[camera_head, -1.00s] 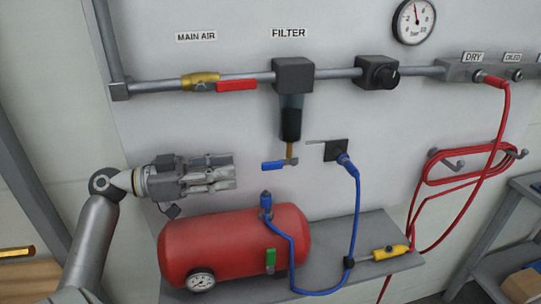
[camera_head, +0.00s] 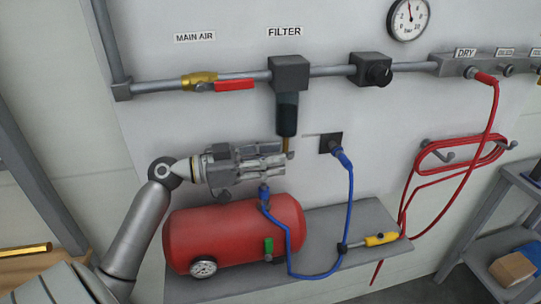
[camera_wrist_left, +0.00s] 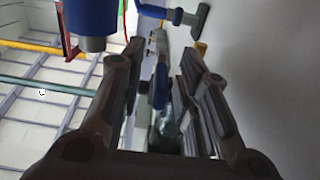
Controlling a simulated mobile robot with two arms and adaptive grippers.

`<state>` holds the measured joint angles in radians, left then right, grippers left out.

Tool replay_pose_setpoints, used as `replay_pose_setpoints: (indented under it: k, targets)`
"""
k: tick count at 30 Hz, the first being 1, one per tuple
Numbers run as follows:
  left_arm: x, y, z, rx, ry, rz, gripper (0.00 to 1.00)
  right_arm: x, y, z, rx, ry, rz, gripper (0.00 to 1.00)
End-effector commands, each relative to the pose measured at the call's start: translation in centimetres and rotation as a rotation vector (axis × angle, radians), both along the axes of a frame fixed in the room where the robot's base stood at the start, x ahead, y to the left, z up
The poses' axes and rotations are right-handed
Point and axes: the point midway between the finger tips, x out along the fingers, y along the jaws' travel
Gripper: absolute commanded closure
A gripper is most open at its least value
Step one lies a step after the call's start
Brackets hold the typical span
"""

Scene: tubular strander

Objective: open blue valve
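The blue valve is a small blue lever below the filter (camera_head: 288,115). In the head view my left gripper covers the lever, and only the brass stem (camera_head: 286,147) above it shows. In the left wrist view the blue lever (camera_wrist_left: 161,88) shows between the two fingers. My left gripper (camera_head: 281,160) reaches in from the left, level, with its tips just under the filter. In the left wrist view its fingers (camera_wrist_left: 163,55) are apart on either side of the lever. I cannot tell whether either finger touches it. My right gripper is out of view.
A red tank (camera_head: 230,236) with a blue hose (camera_head: 290,262) sits right under my gripper. The hose runs to a wall socket (camera_head: 331,144) at the right. A red-handled valve (camera_head: 234,86) is on the pipe above. A yellow tool (camera_head: 381,239) lies on the shelf.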

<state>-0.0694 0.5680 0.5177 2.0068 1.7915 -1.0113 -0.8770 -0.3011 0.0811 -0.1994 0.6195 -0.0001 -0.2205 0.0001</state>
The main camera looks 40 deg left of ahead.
Motion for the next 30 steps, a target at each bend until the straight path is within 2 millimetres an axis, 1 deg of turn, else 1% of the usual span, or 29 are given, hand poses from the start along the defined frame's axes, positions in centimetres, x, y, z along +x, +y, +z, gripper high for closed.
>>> replay_pose_setpoints:
  k: [6, 7, 12, 14, 23, 26, 30]
  targets:
    - [0.0, 0.0, 0.0, -0.001, -0.001, 0.000, 0.70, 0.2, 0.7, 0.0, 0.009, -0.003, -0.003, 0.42]
    - [0.0, 0.0, 0.0, -0.001, -0.001, 0.000, 0.71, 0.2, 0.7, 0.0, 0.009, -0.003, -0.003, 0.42]
    - [0.0, 0.0, 0.0, -0.001, -0.001, 0.000, 0.93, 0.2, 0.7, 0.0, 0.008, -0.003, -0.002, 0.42]
    - [0.0, 0.0, 0.0, -0.001, 0.000, 0.000, 1.00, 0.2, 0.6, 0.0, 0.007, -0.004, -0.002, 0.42]
    - [0.0, -0.1, 0.0, 0.001, 0.002, -0.002, 1.00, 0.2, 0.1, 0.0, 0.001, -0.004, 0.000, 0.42]
    - [0.0, -0.1, 0.4, 0.021, 0.022, -0.005, 1.00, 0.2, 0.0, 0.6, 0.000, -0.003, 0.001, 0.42]
    - [0.0, -0.1, 1.1, 0.088, 0.097, -0.006, 1.00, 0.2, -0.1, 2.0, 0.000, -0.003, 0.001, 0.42]
